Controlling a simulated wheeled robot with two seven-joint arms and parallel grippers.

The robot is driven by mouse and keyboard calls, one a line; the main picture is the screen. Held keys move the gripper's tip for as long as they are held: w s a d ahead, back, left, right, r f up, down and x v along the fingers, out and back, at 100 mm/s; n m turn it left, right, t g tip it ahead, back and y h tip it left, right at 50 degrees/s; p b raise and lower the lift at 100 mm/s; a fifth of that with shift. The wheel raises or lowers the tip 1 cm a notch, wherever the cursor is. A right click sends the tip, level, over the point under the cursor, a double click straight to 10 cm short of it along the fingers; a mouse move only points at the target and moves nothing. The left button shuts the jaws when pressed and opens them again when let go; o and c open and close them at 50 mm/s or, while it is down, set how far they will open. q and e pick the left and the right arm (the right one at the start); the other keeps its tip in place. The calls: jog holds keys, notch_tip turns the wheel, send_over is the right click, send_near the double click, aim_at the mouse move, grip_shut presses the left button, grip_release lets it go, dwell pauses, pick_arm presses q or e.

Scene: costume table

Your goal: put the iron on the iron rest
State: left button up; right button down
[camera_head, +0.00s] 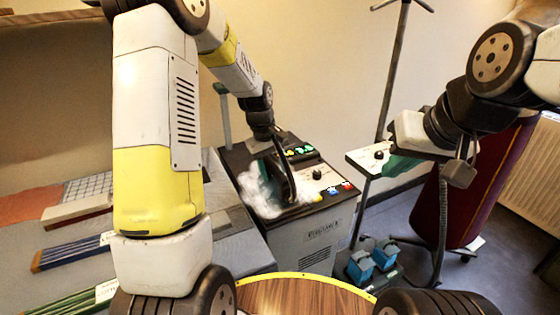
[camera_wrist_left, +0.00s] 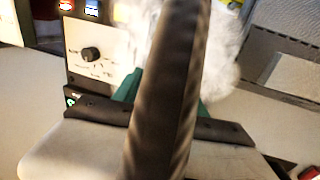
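A steam station (camera_head: 310,232) with knobs and coloured buttons stands in the middle of the head view. White steam (camera_head: 258,196) hides part of its top. My left gripper (camera_head: 276,140) points down over it, next to a dark curved shape (camera_head: 287,178) that may be the iron or its handle. In the left wrist view a blurred dark bar (camera_wrist_left: 170,90) crosses between green finger parts; I cannot tell whether they grip it. I cannot make out the iron rest surely. My right gripper (camera_head: 400,163) hangs at the right, largely edge-on, away from the station.
Blue pedals (camera_head: 372,259) stand on the floor. Folded fabrics (camera_head: 75,251) and a red mesh (camera_head: 30,204) lie at the left. A dark red drum (camera_head: 483,195) stands at right.

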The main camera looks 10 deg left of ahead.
aim_at(268, 186)
pick_arm(q)
notch_tip(268, 186, up, 12)
jog(key=s+a, duration=0.1)
jog(key=a, duration=0.1)
jog(key=s+r+m+t, duration=0.2)
jog(key=s+r+m, duration=0.1)
jog(key=s+r, duration=0.6)
jog(key=s+a+m+t, duration=0.1)
jog(key=s+m+t, duration=0.2)
jog(key=s, duration=1.2)
jog(key=shift+s+f+m, duration=0.15)
jog(key=shift+f+m, duration=0.05)
jog(key=shift+m, duration=0.5)
jog(key=shift+a, duration=0.15)
